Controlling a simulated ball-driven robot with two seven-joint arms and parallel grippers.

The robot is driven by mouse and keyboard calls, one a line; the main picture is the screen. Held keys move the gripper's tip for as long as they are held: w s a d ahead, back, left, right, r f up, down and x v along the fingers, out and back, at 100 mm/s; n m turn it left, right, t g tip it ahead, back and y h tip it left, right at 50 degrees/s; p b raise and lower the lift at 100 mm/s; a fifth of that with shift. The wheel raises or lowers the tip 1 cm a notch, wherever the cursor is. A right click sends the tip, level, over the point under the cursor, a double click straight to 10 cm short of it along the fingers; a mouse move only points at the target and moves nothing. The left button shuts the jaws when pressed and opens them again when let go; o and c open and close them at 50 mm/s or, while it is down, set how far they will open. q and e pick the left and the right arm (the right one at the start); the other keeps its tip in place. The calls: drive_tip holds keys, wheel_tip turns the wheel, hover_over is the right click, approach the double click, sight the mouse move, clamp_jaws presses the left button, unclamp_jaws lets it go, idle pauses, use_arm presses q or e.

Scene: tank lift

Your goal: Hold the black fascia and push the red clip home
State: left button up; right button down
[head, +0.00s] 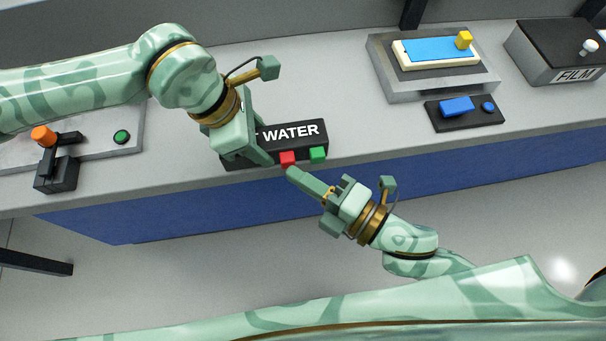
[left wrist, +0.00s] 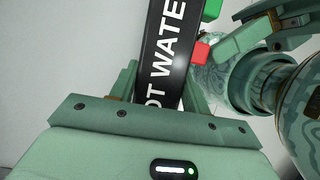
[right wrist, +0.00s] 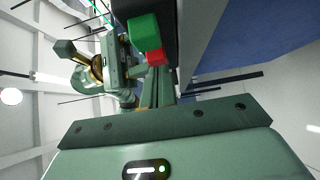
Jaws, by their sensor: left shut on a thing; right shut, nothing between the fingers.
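The black fascia (head: 305,145), lettered in white and partly covered by my left gripper, is at the front edge of the counter. My left gripper (head: 258,150) is shut on its left end; in the left wrist view the fascia (left wrist: 165,50) runs between the fingers. The red clip (head: 287,159) sits at the fascia's front long edge, beside a green clip (head: 317,154). My right gripper (head: 293,173) is shut and empty, its tip just in front of the red clip. The right wrist view shows the red clip (right wrist: 155,58) just beyond the fingertips. I cannot tell whether they touch.
A lever with an orange knob (head: 43,136) and a green button (head: 122,137) are at left. A grey stand with a blue-topped block (head: 437,50), a black blue-button panel (head: 465,112) and a FILM box (head: 560,50) are at right. The counter between is clear.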

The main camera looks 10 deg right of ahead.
drive_tip(key=shift+w, duration=1.2)
use_arm(q)
drive_tip(key=shift+s, duration=0.2)
use_arm(e)
drive_tip(key=shift+w, duration=0.1)
use_arm(q)
drive_tip(key=shift+s+d, duration=0.1)
use_arm(e)
drive_tip(key=shift+d, duration=0.1)
use_arm(q)
drive_tip(key=shift+w, duration=0.25)
use_arm(e)
drive_tip(key=s+d, duration=0.6)
drive_tip(key=s, duration=0.5)
drive_tip(key=shift+s+d, duration=0.25)
drive_tip(key=shift+d, duration=0.15)
use_arm(q)
drive_tip(key=o, duration=1.1)
